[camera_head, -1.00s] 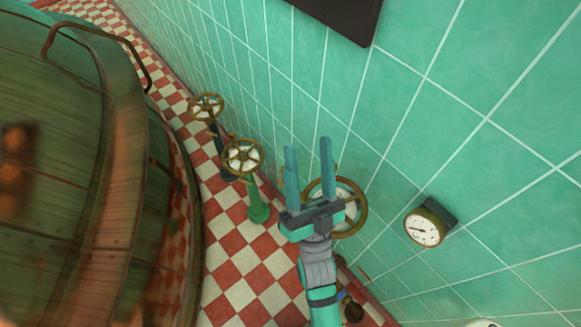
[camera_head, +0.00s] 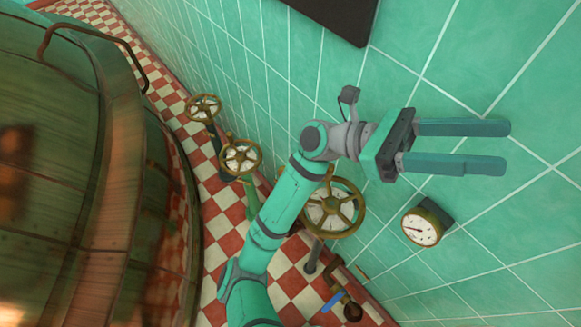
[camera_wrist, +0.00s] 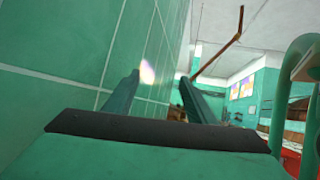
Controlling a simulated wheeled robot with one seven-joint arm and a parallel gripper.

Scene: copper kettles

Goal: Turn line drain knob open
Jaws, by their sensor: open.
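A small blue lever (camera_head: 332,301) sits on brown pipework low by the wall, at the bottom of the head view. I cannot tell whether it is the line drain knob. Three brass handwheels stand along the wall: a large one (camera_head: 332,207) nearest, a middle one (camera_head: 241,158), and a far one (camera_head: 203,108). My gripper (camera_head: 506,146) is open and empty, with its fingers pointing right in front of the tiled wall, up and right of the large wheel. The wrist view also shows its open fingers (camera_wrist: 159,78); no handwheel or lever is clear there.
A round gauge (camera_head: 421,227) is on the green tiled wall, below my gripper in the picture. A large copper kettle (camera_head: 70,180) fills the left side. The red and white checked floor (camera_head: 225,240) shows between kettle and wall.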

